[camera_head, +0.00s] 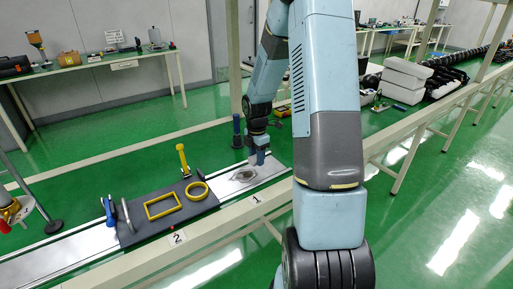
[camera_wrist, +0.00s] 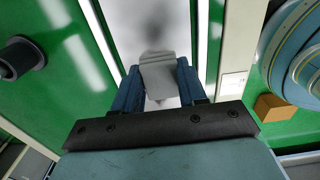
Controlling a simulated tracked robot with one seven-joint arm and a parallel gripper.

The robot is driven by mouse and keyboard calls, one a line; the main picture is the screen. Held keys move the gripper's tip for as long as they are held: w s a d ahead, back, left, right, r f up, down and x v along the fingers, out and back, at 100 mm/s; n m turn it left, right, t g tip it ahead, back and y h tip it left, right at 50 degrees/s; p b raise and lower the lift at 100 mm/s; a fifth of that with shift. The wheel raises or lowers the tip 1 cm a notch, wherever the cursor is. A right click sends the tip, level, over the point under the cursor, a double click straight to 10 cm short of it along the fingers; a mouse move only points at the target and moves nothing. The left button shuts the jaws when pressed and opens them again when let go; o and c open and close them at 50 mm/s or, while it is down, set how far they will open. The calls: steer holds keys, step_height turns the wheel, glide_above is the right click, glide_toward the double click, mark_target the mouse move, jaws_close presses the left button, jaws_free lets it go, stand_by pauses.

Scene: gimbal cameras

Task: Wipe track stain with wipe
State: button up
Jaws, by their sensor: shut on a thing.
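My gripper (camera_head: 259,157) is low over the metal track (camera_head: 225,188), near the number 1 label. In the wrist view its two blue fingers (camera_wrist: 159,88) are shut on a grey wipe (camera_wrist: 158,70). The track stain (camera_head: 243,176) is a dark grey smudge on the pale track, just left of my gripper. In the wrist view the stain (camera_wrist: 155,36) is a blurred dark patch just beyond the wipe. I cannot tell whether the wipe touches the track.
A dark tool board (camera_head: 168,208) with a yellow rectangular frame (camera_head: 162,206), a yellow ring (camera_head: 197,190) and upright handles lies on the track to the left. A dark blue post (camera_head: 237,131) stands behind the track. A pale rail (camera_head: 225,218) runs along the front.

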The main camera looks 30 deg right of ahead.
steer(key=shift+r, duration=1.45)
steer(key=shift+w, duration=0.1)
